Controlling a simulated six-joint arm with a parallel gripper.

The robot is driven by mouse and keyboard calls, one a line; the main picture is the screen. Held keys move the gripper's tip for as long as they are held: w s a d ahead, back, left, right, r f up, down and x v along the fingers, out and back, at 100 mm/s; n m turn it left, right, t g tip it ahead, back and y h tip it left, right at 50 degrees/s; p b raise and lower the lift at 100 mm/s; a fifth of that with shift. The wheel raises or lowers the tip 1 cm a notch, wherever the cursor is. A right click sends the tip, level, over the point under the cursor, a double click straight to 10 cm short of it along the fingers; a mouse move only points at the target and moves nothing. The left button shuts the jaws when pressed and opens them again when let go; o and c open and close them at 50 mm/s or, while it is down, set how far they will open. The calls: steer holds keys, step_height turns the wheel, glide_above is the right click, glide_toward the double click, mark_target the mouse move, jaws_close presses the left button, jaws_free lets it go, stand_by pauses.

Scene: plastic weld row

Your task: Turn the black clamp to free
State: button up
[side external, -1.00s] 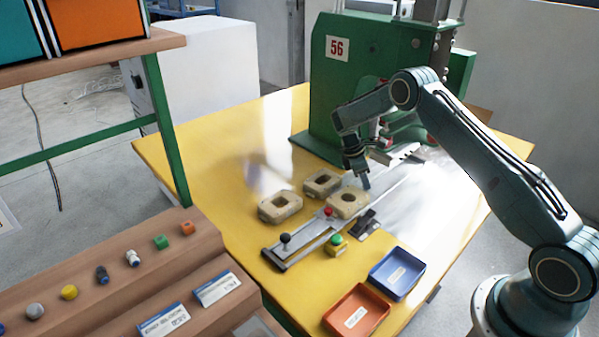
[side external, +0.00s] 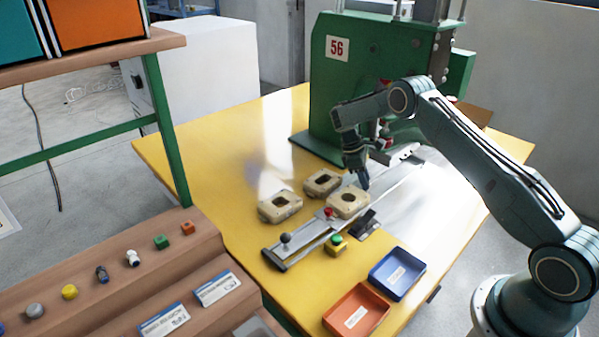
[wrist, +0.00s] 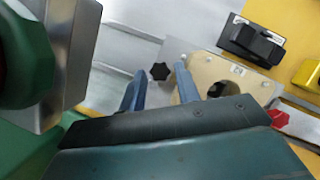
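A small black star-shaped knob (wrist: 160,71), which looks like the black clamp, sits on a grey metal plate beside a beige block (wrist: 222,78) with a round hole. My gripper (wrist: 159,80) has its two blue fingers apart, one to each side of the knob in the wrist view. No contact with the knob shows. In the side view my gripper (side external: 362,183) points down just behind the beige block (side external: 348,203); the knob cannot be made out there. A second black piece (wrist: 250,42), low and blocky, stands on a dark plate to the right.
A red knob (side external: 328,212), a black ball lever (side external: 285,239) and a green button on a yellow box (side external: 337,243) are near the slide. Two beige blocks lie left. The green press (side external: 375,80) rises close behind. Blue (side external: 397,272) and orange (side external: 357,312) trays stand in front.

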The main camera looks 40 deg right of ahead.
steer(key=v, duration=0.7)
steer(key=shift+r, duration=0.2)
stand_by(0.5)
steer(key=shift+w+a, duration=0.1)
steer(key=shift+w, duration=0.05)
steer(key=o, duration=0.3)
steer(key=shift+r, duration=0.1)
step_height(320, 180, up, 5)
steer(key=a+n+t+h, duration=0.1)
steer(key=a+n, duration=0.2)
steer(key=n, duration=0.1)
steer(key=shift+r+n, duration=0.25)
steer(key=shift+n, duration=0.05)
steer(key=shift+w, duration=0.1)
